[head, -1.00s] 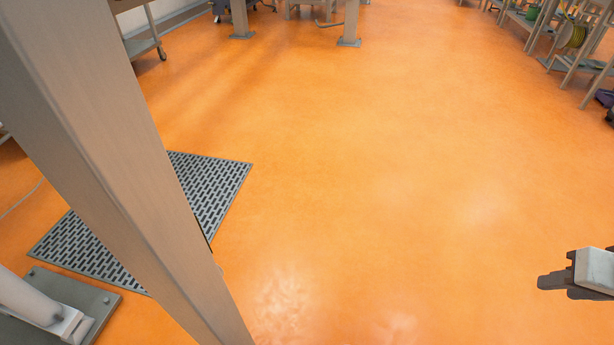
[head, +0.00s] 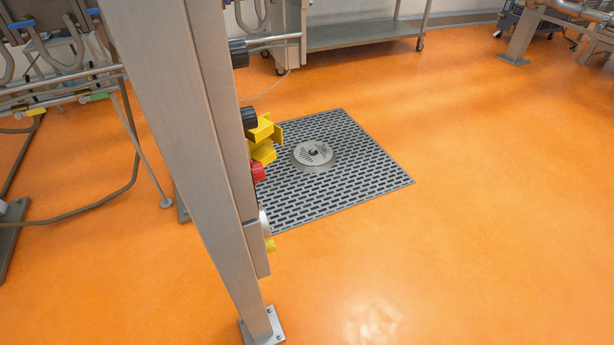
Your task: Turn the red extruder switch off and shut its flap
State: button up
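In the head view a red part (head: 258,171), perhaps the red switch, sticks out from the right side of a grey steel post. Yellow flap-like pieces (head: 263,139) stand just above it, with black knobs (head: 249,117) higher up. I see them edge-on and partly hidden by the post, so I cannot tell the switch's position or whether a flap is open. My gripper is not in this view.
The grey post (head: 205,150) stands close in front, its foot plate (head: 262,326) on the orange floor. A grey slotted floor mat (head: 370,177) with a round metal drain cover (head: 313,155) lies behind. Pipe racks (head: 60,85) stand left. The floor at right (head: 490,220) is clear.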

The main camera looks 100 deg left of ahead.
aim_at(258, 171)
jog(key=i+u, duration=0.25)
jog(key=i+l+u, duration=0.3)
jog(key=i+u, duration=0.2)
jog(key=u, duration=0.25)
jog(key=i+u, duration=0.15)
jog(key=u, duration=0.25)
jog(key=i+l+u, duration=0.1)
jog(key=u, duration=0.35)
jog(key=i+l+u, duration=0.15)
jog(key=u, duration=0.3)
jog(key=i+l+u, duration=0.1)
jog(key=u, duration=0.35)
jog(key=i+l+u, duration=0.2)
jog(key=u, duration=0.25)
jog(key=i+l+u, duration=0.1)
jog(key=l+u, duration=0.15)
jog(key=u, duration=0.25)
jog(key=l+u, duration=0.2)
jog(key=u, duration=0.25)
jog(key=i+l+u, duration=0.1)
jog(key=l+u, duration=0.8)
jog(key=k+l+z, duration=0.2)
jog(key=l, duration=0.15)
jog(key=k+l+z, duration=0.15)
jog(key=l, duration=0.2)
